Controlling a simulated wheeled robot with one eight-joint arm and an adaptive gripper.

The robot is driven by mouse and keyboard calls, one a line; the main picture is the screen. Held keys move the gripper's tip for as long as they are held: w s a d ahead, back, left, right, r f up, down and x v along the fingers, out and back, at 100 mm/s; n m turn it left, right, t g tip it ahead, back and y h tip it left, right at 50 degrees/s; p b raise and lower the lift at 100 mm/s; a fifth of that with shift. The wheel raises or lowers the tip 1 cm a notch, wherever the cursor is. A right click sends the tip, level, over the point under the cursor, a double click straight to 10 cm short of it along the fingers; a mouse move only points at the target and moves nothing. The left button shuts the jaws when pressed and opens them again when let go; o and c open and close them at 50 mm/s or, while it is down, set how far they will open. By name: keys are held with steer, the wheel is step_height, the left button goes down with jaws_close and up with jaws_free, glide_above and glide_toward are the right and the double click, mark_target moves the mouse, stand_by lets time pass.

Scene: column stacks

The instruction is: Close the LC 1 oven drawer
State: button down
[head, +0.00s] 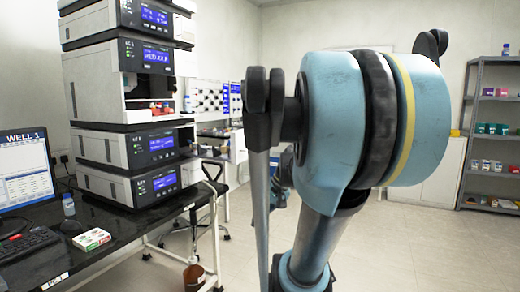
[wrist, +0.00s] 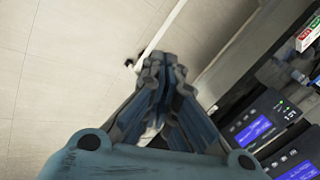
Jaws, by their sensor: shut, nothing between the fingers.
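The LC stack (head: 125,105) of grey and dark modules with blue displays stands on the bench at the left of the head view. A lower module (head: 130,148) carries a small label that seems to read LC 1, with another module (head: 130,186) beneath it. I cannot tell which part is the oven drawer or how far it stands out. In the wrist view, a module front with a blue display (wrist: 253,130) shows at lower right. My gripper (wrist: 163,68) is shut and empty, over the floor beside the bench, apart from the stack.
The black bench (head: 115,232) holds a monitor (head: 25,168), a keyboard (head: 28,243), a small bottle (head: 68,204) and a red-white-green box (head: 92,239). Shelves (head: 490,140) stand far right.

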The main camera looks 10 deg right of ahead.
steer(key=w+d+r+m+t+y, duration=0.25)
steer(key=w+d+r+y, duration=0.35)
steer(key=w, duration=0.5)
steer(key=w+d+r+m+t+y, duration=0.1)
steer(key=w+d+r+t, duration=0.2)
steer(key=w+r, duration=0.65)
steer(key=w+d+r+m+t+y, duration=0.1)
steer(key=w+d+r+t+y, duration=0.15)
steer(key=w+d, duration=0.55)
steer(key=x, duration=1.2)
steer(key=shift+a, duration=0.35)
